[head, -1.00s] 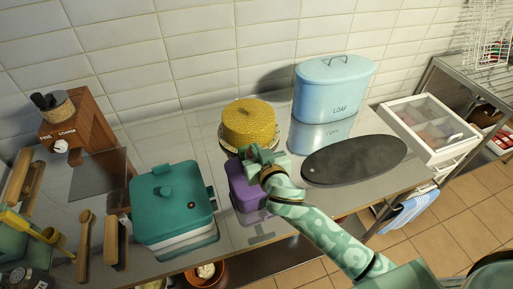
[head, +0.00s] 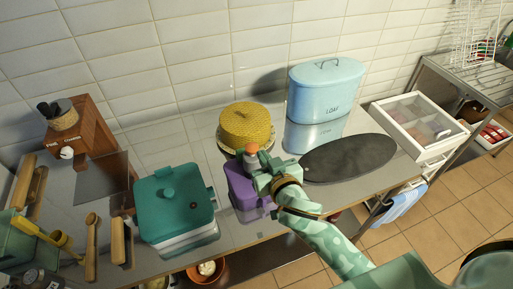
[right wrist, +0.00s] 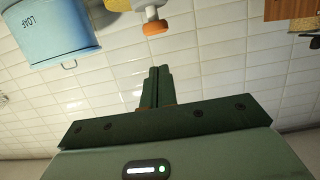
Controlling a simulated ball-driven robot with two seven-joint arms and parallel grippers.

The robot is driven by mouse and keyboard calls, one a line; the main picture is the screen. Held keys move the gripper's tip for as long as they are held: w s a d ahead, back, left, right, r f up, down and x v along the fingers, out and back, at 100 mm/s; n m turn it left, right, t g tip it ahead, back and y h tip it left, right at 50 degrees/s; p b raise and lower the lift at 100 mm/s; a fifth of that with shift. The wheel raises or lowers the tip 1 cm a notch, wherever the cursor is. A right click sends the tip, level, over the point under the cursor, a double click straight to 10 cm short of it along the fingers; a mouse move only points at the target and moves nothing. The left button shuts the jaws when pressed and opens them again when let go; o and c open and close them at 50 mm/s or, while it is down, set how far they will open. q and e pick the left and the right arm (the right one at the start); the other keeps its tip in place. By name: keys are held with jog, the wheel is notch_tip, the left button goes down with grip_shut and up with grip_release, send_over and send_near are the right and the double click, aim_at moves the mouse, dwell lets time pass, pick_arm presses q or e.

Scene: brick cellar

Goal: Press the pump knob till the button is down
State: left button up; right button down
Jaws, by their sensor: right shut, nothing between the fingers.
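The pump has an orange knob (head: 252,148) on a pale grey neck. It stands at the purple container (head: 241,193) near the counter's front, mid-picture in the head view. In the upside-down right wrist view the orange knob (right wrist: 155,27) and its white collar show just beyond my fingertips, with a visible gap. My right gripper (head: 256,167) is beside the knob, to its lower right in the head view, and partly hides the pump's neck and the purple container. Its fingers (right wrist: 158,72) are shut and empty. My left gripper is not in view.
A yellow round cake-like thing (head: 246,124) stands behind the pump. A teal lidded box (head: 172,203) is to the left. A blue loaf bin (head: 326,90) and a dark oval board (head: 350,158) are to the right. The counter's front edge is close to my arm.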

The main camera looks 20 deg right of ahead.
jog(key=v, duration=0.3)
jog(key=shift+a, duration=0.15)
jog(key=shift+w, duration=0.15)
dwell(0.5)
notch_tip(320, 180, up, 3)
jog(key=p, duration=0.6)
jog(key=shift+f, duration=0.2)
